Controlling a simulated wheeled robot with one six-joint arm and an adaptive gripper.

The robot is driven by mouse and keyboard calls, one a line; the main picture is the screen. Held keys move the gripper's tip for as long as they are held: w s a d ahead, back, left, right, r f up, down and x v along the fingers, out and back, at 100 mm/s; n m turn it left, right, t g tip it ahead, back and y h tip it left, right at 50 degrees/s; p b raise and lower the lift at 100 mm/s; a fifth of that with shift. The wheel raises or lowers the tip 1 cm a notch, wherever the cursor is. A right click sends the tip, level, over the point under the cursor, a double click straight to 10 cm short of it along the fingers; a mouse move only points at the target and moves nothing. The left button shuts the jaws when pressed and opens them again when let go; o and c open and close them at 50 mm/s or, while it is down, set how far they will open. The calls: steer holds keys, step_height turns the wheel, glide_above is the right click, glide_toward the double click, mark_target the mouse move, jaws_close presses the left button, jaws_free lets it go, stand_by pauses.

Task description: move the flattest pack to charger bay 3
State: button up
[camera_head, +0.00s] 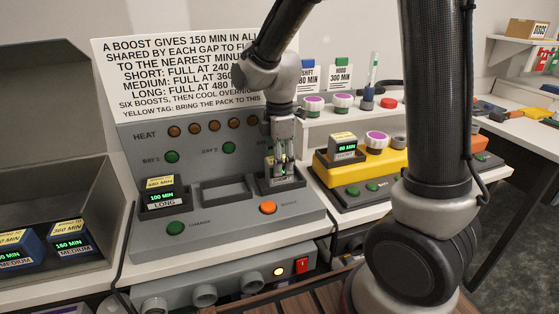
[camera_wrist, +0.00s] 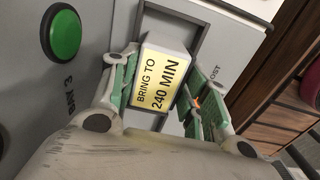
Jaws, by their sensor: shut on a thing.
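My gripper (camera_head: 281,172) points down over the right-hand bay of the grey charger (camera_head: 245,240). In the wrist view my gripper (camera_wrist: 163,95) is shut on a pack (camera_wrist: 160,78) with a yellow tag reading "BRING TO 240 MIN". The pack is at the dark recess of bay 3 (camera_wrist: 203,25), beside a green button (camera_wrist: 63,32) labelled BAY 3. I cannot tell whether it is fully seated. The fingers mostly hide it in the head view. Bay 1 holds a LONG pack (camera_head: 162,193) showing 100 MIN. Bay 2 (camera_head: 224,190) is empty.
Two MEDIUM packs, one showing 160 MIN (camera_head: 70,242), sit in the left bin. A pack (camera_head: 342,147) stands on the yellow unit (camera_head: 385,160) at right. An orange button (camera_head: 268,207) and a green button (camera_head: 175,228) are on the charger's front.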

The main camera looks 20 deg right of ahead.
steer(key=o, duration=1.4)
step_height(320, 180, up, 12)
steer(key=s+d+r+m+t, duration=0.1)
steer(key=s+d+m, duration=0.4)
steer(key=s+m, duration=0.1)
steer(key=s+d+m+t, duration=0.2)
steer(key=s+d+m, duration=0.3)
steer(key=s+m, duration=0.1)
steer(key=s+d+r+m+t, duration=0.1)
steer(key=s+d+m, duration=0.4)
steer(key=s+m, duration=0.1)
steer(key=shift+s+r, duration=0.35)
steer(key=shift+s, duration=0.15)
